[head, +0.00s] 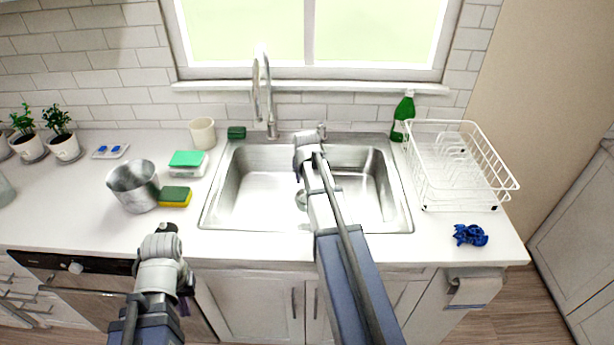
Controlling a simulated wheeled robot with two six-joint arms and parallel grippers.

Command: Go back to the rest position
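My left gripper (169,228) shows only as a small dark part beyond the grey wrist, by the counter's front edge, below the green and yellow sponge (175,196). Its fingers are too hidden to tell whether they are open or shut. My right arm reaches forward over the sink (260,190), and its far end is near the sink's back rim. The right gripper is hidden behind that arm. I see nothing held by either arm.
A metal pot (133,187) stands near the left arm. A cup (202,133), green bottle (403,116), faucet (267,95), white dish rack (455,165) and blue cloth (470,235) surround the sink. Potted plants (62,140) stand far left. The counter's front left is clear.

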